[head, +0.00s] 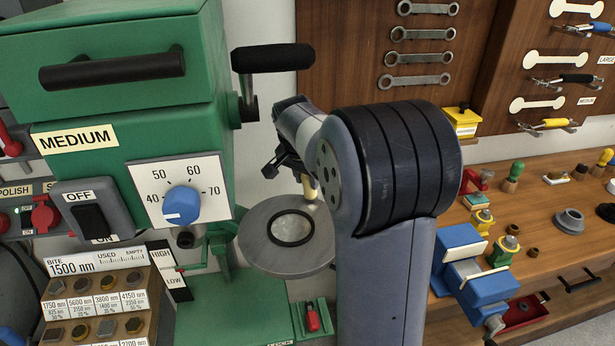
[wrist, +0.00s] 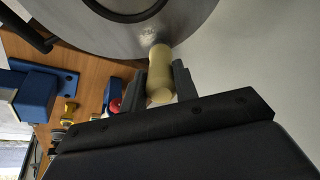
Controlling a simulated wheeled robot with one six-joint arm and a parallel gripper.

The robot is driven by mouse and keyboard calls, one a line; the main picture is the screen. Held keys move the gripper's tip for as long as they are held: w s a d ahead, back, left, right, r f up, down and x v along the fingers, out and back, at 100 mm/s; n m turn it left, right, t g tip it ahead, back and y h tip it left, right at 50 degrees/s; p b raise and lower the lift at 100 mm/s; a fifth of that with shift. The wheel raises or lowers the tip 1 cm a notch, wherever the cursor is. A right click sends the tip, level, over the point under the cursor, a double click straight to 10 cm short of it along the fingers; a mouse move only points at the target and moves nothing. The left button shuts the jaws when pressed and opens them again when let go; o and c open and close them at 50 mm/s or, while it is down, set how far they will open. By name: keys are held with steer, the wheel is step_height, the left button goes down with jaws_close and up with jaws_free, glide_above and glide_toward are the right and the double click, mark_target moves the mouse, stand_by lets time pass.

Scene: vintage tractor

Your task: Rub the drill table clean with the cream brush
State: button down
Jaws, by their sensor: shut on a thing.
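The drill table (head: 262,222) is a round grey metal disc with a dark ring and a pale centre, under the green drill press. My gripper (head: 290,168) is above its far right part, partly hidden by my arm. In the wrist view my gripper (wrist: 160,82) is shut on the cream brush (wrist: 160,75), which sits between the two dark fingers. The brush's far end meets the edge area of the drill table (wrist: 198,18) in that view; I cannot tell whether they touch. The brush (head: 309,189) shows only partly in the head view.
The green drill press (head: 110,90) with its black handle (head: 272,58) stands close on the left. A bit rack (head: 100,310) is below it. A blue vise (head: 470,265) and several small tools stand on the wooden bench (head: 550,235) at right. Wrenches hang on the wall boards.

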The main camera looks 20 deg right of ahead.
steer(key=shift+s+a, duration=0.35)
steer(key=shift+a, duration=0.15)
steer(key=shift+w+d+r, duration=0.1)
steer(key=shift+d, duration=0.05)
steer(key=shift+w+d, duration=0.55)
steer(key=shift+d, duration=0.05)
steer(key=shift+s, duration=0.1)
steer(key=shift+s+a, duration=0.55)
steer(key=shift+a, duration=0.2)
steer(key=shift+w+d, duration=0.1)
steer(key=shift+d, duration=0.05)
steer(key=shift+w+d, duration=0.5)
steer(key=shift+d, duration=0.1)
steer(key=shift+s+a, duration=0.15)
